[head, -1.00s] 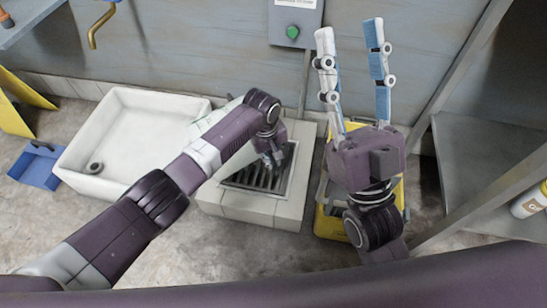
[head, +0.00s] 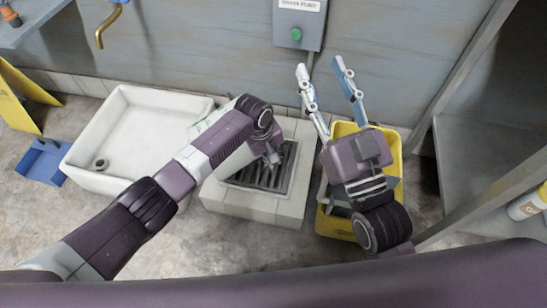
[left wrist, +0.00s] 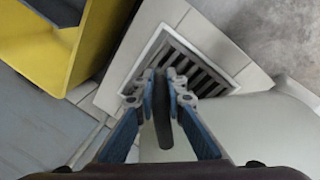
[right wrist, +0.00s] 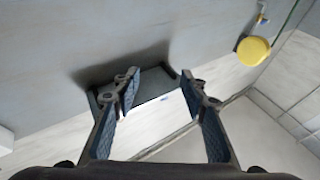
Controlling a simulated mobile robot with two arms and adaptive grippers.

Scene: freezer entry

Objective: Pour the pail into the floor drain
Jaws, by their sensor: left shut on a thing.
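The floor drain (head: 263,178) is a dark grate set in a pale tiled block; it also shows in the left wrist view (left wrist: 205,73). The pail (head: 208,120) is pale, mostly hidden behind my left arm in the head view. In the left wrist view its pale wall (left wrist: 250,130) fills the lower right. My left gripper (left wrist: 160,88) is shut on a dark bar, apparently the pail's handle, with the grate just beyond. In the head view this gripper (head: 272,157) is over the drain. My right gripper (head: 322,72) is open and empty, near the wall.
A white sink basin (head: 130,135) stands left of the drain, with a blue dustpan (head: 42,162) beyond it. A yellow mop bucket (head: 343,228) stands right of the drain under my right arm. A grey shelf (head: 470,165) is at the right. A wall box (head: 298,22) has a green button.

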